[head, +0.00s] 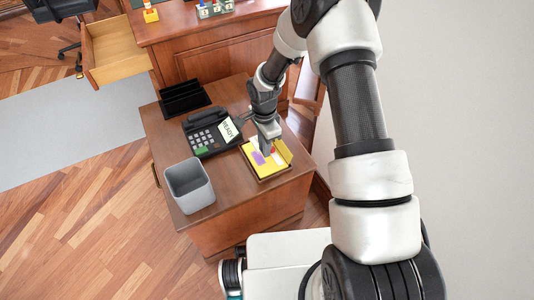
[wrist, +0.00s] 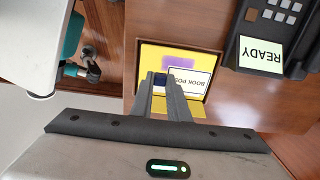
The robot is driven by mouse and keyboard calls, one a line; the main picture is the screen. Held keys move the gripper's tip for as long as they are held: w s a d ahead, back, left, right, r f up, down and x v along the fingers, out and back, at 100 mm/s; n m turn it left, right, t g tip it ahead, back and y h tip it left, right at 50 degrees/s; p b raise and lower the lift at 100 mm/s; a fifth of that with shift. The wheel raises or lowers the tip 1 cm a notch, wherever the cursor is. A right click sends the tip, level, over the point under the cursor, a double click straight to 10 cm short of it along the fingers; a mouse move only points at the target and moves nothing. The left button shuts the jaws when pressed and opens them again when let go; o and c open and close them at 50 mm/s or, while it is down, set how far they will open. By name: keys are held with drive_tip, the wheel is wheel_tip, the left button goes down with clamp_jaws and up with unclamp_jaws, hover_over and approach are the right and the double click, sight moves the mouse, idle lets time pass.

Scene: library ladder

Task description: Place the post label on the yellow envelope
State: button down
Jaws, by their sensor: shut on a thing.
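The yellow envelope (head: 267,171) lies on the wooden cabinet top, with a purple patch on its face. It also shows in the wrist view (wrist: 150,56), behind my fingers. The post label (wrist: 199,81) is white with the words "BOOK POST" and is partly hidden by my fingers. It lies over the envelope's face in the picture; I cannot tell whether it touches the envelope. My gripper (wrist: 166,78) is shut on the label, just over the envelope. In the head view my gripper (head: 269,145) points down at the envelope, with a small red spot beside it.
A black telephone (head: 206,133) with a "READY" card (head: 229,130) stands left of the envelope. A grey bin (head: 190,186) stands at the front left of the cabinet top. A black tray (head: 183,98) lies at the back. A desk with an open drawer (head: 115,51) stands beyond.

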sight(265, 165)
drive_tip(key=shift+f+b, duration=0.65)
drive_tip(key=shift+f, duration=2.55)
drive_tip(key=shift+f, duration=0.15)
drive_tip(key=c, duration=2.2)
unclamp_jaws()
drive_tip(key=shift+f, duration=0.1)
drive_tip(key=o, duration=0.5)
drive_tip(key=shift+r, duration=0.2)
